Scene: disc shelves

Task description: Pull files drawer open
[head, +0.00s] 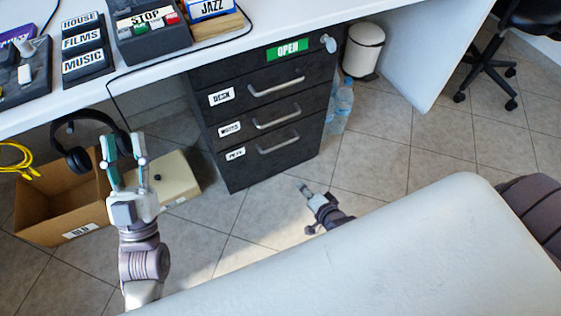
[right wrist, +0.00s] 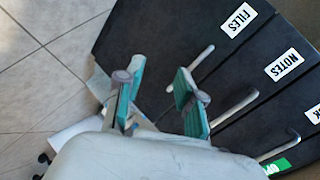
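The files drawer (head: 225,167) is the bottom one of the dark cabinet under the desk, and all drawers look closed. Its FILES label (right wrist: 239,20) is readable in the right wrist view; its bar handle (head: 279,145) also shows there (right wrist: 203,56), partly hidden behind a finger. My right gripper (head: 303,187) is low in front of the cabinet, and its fingers are apart with nothing between them in the right wrist view (right wrist: 155,85). The handle lies beyond the right-hand finger; contact cannot be told. My left gripper (head: 122,148) is open and empty, left of the cabinet.
A cardboard box (head: 60,205), a beige box (head: 165,182) and black headphones (head: 75,158) are around my left gripper. Water bottles (head: 342,102) and a white bin (head: 362,50) stand right of the cabinet.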

